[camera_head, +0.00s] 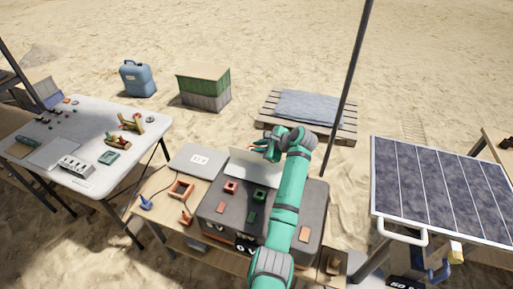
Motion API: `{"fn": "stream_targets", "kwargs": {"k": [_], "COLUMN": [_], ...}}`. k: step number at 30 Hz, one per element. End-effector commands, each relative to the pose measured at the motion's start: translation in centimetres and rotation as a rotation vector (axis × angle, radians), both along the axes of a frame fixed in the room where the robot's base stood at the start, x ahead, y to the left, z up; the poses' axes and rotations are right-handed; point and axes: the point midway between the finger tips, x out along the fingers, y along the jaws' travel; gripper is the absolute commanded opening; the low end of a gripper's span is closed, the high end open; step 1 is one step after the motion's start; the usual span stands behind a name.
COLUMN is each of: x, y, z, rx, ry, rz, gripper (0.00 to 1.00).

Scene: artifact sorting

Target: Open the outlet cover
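A dark grey box (285,235) stands on a wooden table, with red sockets (230,187) and green sockets (259,195) showing on its top. A pale flat panel (247,163) stands tilted up at the back of the box top, behind the sockets; it looks like the outlet cover. My gripper (262,148) is at the upper right part of this panel, with my green arm reaching over the right side of the box. The fingers are small and partly hidden by the wrist. I cannot tell whether they touch the panel or how far apart they are.
A white table (85,118) with small parts stands at the left. A solar panel (440,188) stands at the right. A dark pole (352,80) rises behind my arm.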

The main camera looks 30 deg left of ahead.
Motion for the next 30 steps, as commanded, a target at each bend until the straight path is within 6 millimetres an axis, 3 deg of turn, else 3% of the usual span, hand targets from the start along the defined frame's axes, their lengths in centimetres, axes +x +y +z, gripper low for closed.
{"fn": "stream_targets", "kwargs": {"k": [11,24,30], "x": [-0.3,-1.1,-1.3], "y": [-0.4,-6.6,-8.2], "z": [0.4,5.2,6.5], "rx": [-0.002,-0.001,0.000], "ry": [0.000,0.000,0.001], "rz": [0.003,-0.004,-0.005], "gripper": [0.17,0.17,0.17]}}
